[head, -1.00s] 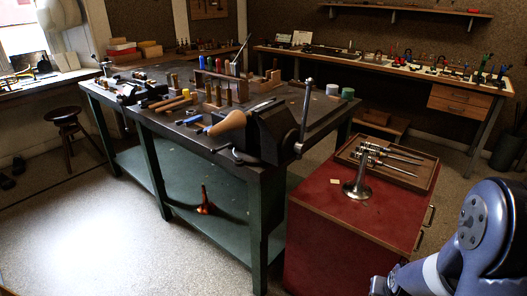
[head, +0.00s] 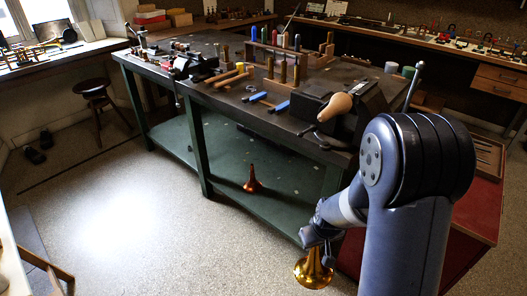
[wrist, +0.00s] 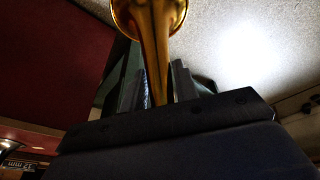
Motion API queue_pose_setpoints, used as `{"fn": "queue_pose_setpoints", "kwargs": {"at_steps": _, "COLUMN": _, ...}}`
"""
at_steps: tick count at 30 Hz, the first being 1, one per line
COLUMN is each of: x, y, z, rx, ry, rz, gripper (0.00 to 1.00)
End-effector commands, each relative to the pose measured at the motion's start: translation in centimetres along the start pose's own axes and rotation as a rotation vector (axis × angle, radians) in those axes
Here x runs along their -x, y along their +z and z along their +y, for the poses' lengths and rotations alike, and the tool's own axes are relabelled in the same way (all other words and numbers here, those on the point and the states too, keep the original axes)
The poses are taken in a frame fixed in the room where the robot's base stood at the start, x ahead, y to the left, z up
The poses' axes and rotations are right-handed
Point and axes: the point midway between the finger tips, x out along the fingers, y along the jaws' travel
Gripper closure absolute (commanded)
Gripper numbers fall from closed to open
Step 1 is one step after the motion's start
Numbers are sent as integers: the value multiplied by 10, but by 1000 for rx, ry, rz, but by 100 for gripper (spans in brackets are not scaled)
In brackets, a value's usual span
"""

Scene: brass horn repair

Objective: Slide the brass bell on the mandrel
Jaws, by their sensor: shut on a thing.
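The brass bell (head: 314,268) hangs flare down below my gripper (head: 322,238), low in front of the bench. In the wrist view the bell (wrist: 153,45) has its narrow stem between the two fingers of my gripper (wrist: 160,90), which are shut on it. The flare is partly cut off by the top of that view. The mandrel appears to be the tan tapered wooden form (head: 337,105) clamped in the vise (head: 368,105) at the bench's near right corner, its rounded end sticking out. Bell and mandrel are well apart, the bell much lower.
The bench (head: 225,95) carries blue-handled tools, files and a wooden rack. A copper-coloured bell (head: 252,180) stands on its lower green shelf. A red cabinet (head: 470,210) is at right, partly hidden by my arm. A stool (head: 95,95) stands at left. The floor in front is clear.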

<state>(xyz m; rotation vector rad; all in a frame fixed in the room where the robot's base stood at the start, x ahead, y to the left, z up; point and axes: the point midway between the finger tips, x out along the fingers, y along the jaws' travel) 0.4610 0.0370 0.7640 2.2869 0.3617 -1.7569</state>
Motion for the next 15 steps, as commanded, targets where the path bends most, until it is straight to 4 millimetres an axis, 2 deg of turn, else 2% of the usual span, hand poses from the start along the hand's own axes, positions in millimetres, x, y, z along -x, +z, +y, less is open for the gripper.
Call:
{"fn": "queue_pose_setpoints", "kwargs": {"at_steps": 1, "x": 15, "y": -5, "z": -11, "rx": 107, "ry": -11, "rz": -38, "gripper": 100}}
{"fn": "queue_pose_setpoints", "kwargs": {"at_steps": 7, "x": 60, "y": -9, "z": -45, "rx": 632, "ry": 25, "rz": -270, "gripper": 100}}
{"fn": "queue_pose_setpoints", "kwargs": {"at_steps": 15, "x": 132, "y": -26, "z": -66, "rx": 1266, "ry": 328, "rz": -529, "gripper": 100}}
